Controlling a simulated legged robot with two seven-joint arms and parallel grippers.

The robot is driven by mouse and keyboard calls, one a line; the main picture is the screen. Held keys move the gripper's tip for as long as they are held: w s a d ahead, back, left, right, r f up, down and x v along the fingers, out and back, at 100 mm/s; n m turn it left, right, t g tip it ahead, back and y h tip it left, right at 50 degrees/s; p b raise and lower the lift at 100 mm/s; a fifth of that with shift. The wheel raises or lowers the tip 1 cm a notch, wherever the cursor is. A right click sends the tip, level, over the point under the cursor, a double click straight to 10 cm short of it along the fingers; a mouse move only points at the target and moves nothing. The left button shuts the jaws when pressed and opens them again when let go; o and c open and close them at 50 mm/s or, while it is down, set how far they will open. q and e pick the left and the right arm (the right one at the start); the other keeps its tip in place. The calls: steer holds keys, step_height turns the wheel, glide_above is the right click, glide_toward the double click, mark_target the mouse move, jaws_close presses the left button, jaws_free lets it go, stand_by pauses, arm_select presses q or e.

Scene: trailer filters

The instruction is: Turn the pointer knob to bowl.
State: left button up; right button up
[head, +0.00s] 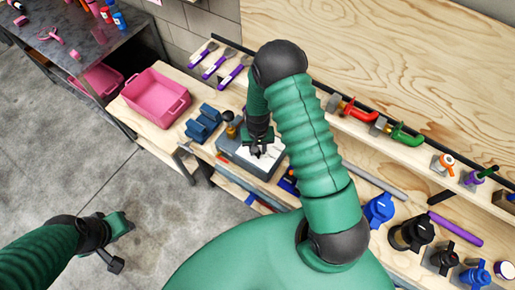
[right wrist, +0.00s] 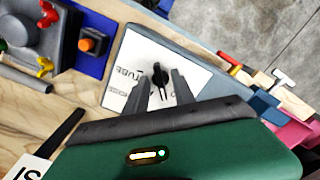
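The black pointer knob (right wrist: 160,74) sits on a white label plate (right wrist: 138,52) on top of a grey box (head: 228,147). "TUBE" is readable on the plate, and other lettering is partly hidden by my fingers; I cannot read a bowl mark. My right gripper (right wrist: 161,84) is open, with its two fingers apart and the knob showing between and just beyond their tips. I cannot tell whether they touch it. In the head view the right gripper (head: 258,147) is over the plate, and the arm hides part of the bench. My left gripper (head: 122,244) hangs over the floor, away from the bench.
A pink bin (head: 156,96) and blue blocks (head: 203,123) are left of the box on the wooden bench. Blue and black knobbed fittings (head: 379,209) stand to the right. Tools with red and green handles (head: 398,134) line the back shelf. The concrete floor is clear.

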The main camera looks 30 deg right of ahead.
step_height(320, 180, up, 17)
steer(key=b, duration=0.3)
steer(key=shift+w, duration=0.15)
steer(key=shift+f, duration=0.15)
